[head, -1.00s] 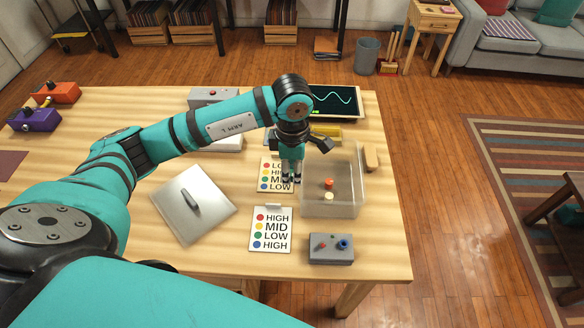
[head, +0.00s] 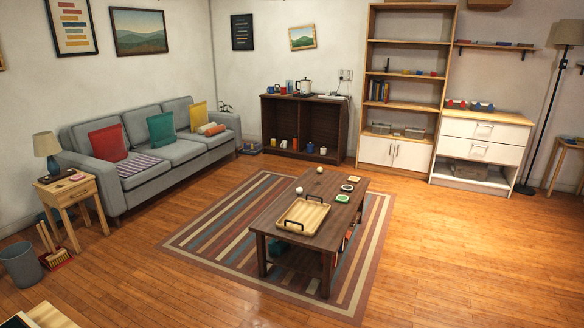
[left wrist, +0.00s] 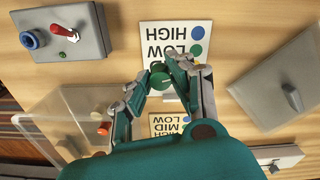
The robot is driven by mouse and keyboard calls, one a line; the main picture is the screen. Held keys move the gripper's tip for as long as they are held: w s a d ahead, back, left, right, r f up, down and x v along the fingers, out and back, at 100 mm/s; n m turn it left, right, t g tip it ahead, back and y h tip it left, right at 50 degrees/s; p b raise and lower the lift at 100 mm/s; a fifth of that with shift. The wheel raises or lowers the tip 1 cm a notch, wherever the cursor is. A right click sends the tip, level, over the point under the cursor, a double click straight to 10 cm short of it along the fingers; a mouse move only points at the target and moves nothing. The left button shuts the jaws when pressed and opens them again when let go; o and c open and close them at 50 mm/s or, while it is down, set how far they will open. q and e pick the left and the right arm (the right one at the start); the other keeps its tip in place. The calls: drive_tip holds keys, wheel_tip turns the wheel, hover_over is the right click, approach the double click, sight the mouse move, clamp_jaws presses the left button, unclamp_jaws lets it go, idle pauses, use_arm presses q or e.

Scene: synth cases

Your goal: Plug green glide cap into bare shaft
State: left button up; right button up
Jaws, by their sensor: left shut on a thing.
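The green cap (left wrist: 159,80) is a small round piece between the fingertips of my left gripper (left wrist: 163,82) in the left wrist view. The gripper is shut on it, in front of a white label card (left wrist: 177,40) with HIGH and LOW lettering and coloured dots. I cannot tell how far the cap is above the surface. I cannot make out a bare shaft in the current views. The head view shows neither gripper, and my right gripper is in no view.
In the left wrist view, a grey box (left wrist: 92,42) with a blue knob and red lever is upper left. A clear bin (left wrist: 58,110) holds an orange and a cream cap. A grey plate (left wrist: 262,82) lies right. The head view shows a coffee table (head: 274,222) and sofa (head: 113,175).

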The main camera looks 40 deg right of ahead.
use_arm(q)
drive_tip(key=s+m, duration=0.1)
drive_tip(key=m, duration=0.1)
drive_tip(key=s+d+f+m, duration=0.1)
drive_tip(key=s+m, duration=0.1)
drive_tip(key=m, duration=0.1)
drive_tip(key=s+f+m, duration=0.1)
drive_tip(key=m, duration=0.2)
drive_tip(key=shift+s+d+f, duration=0.15)
drive_tip(key=shift+s+f, duration=0.1)
drive_tip(key=shift+s, duration=0.1)
drive_tip(key=shift+d, duration=0.25)
